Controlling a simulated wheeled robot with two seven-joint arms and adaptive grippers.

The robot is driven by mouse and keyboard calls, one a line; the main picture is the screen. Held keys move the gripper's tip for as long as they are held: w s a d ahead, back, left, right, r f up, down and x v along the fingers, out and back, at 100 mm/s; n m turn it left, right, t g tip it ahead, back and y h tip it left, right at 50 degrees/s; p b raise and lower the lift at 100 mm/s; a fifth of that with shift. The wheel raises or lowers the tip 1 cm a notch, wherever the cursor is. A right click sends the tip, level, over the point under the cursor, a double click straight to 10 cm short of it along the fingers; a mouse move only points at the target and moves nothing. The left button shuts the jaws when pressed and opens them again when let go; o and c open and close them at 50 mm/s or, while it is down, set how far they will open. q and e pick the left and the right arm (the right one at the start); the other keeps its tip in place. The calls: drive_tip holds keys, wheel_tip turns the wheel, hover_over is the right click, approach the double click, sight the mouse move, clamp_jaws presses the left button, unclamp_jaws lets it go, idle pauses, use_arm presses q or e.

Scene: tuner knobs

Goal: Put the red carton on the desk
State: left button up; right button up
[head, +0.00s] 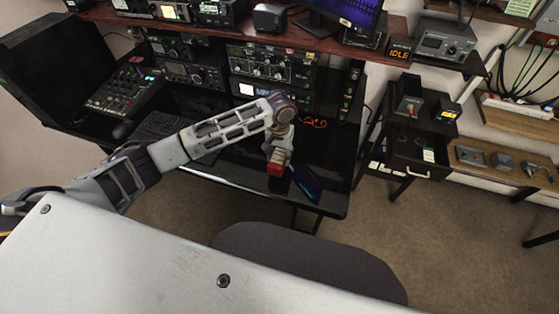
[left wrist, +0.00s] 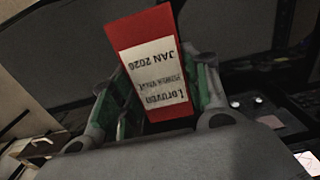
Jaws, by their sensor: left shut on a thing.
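The red carton (left wrist: 140,30) has a white label with dark print. In the left wrist view it sits between the two fingers of my left gripper (left wrist: 160,95), which is shut on it. In the head view the carton (head: 275,169) shows as a small red block at the end of my left arm, over the front part of the glossy black desk (head: 225,180). I cannot tell whether the carton touches the desk top. My left gripper (head: 277,158) hides part of it. My right gripper is not in view.
A dark tablet-like panel (head: 306,183) lies just right of the carton. A keyboard (head: 160,124), a mixer (head: 120,88) and radio units (head: 270,66) stand behind and left. A chair (head: 310,262) stands before the desk. A small drawer cabinet (head: 408,150) stands to the right.

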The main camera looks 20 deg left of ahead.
sight(280, 160)
use_arm(q)
drive_tip(key=shift+f, duration=1.75)
drive_tip(key=shift+f, duration=0.1)
drive_tip(key=o, duration=1.1)
wheel_tip(280, 160, up, 12)
drive_tip(key=shift+r, duration=0.1)
